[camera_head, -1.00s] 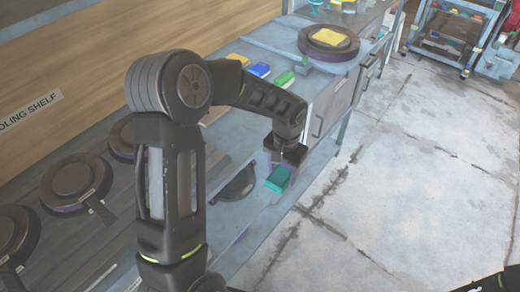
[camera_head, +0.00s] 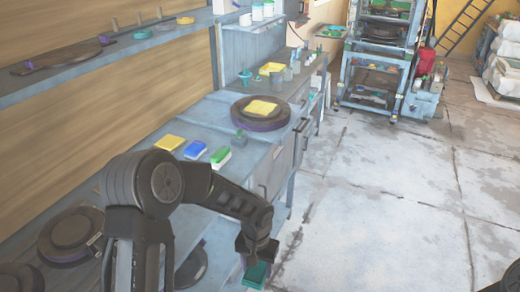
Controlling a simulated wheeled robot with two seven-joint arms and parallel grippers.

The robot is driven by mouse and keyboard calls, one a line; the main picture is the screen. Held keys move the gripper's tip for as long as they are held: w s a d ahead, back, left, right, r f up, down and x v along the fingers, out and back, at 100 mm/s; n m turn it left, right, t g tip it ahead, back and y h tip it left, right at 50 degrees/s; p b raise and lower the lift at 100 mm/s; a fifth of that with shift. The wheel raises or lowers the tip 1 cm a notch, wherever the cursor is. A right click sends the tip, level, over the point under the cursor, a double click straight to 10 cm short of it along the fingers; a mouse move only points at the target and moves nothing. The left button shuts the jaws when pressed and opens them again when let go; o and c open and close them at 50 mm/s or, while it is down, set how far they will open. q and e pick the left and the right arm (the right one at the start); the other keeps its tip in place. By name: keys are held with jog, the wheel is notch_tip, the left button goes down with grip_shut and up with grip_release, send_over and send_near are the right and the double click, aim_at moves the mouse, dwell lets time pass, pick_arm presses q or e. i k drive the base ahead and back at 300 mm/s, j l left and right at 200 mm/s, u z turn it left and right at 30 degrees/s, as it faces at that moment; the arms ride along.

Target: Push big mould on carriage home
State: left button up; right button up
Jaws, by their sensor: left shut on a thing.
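In the head view a tall blue-grey press-like frame (camera_head: 347,72) stands at the back, with dark plates inside it. A large round dark mould (camera_head: 248,119) lies on the bench with a yellow cloth (camera_head: 261,107) on top. I cannot tell which dark disc is the big mould, and the carriage cannot be made out clearly. My left gripper (camera_head: 256,262) points down at the bottom centre, shut on a teal block (camera_head: 257,275), beside the bench front and well short of the frame. Only a dark bit of my right arm shows at the lower right edge; its gripper is out of view.
Yellow, blue (camera_head: 195,150) and green (camera_head: 221,157) blocks lie on the bench. Round dark moulds (camera_head: 70,236) sit on the cooling shelf at the lower left. A wall shelf (camera_head: 130,45) runs above. A red container (camera_head: 426,61) stands beside the frame. The concrete floor (camera_head: 385,190) at right is clear.

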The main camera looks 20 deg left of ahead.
aim_at(261, 108)
jog(key=i+l+u, duration=0.1)
jog(key=i+l, duration=0.3)
jog(key=i, duration=0.3)
jog(key=i+l+u, duration=0.15)
jog(key=i+l, duration=0.3)
jog(key=i, duration=0.2)
jog(key=i+l+u, duration=0.1)
jog(key=i+l, duration=0.4)
jog(key=i, duration=0.15)
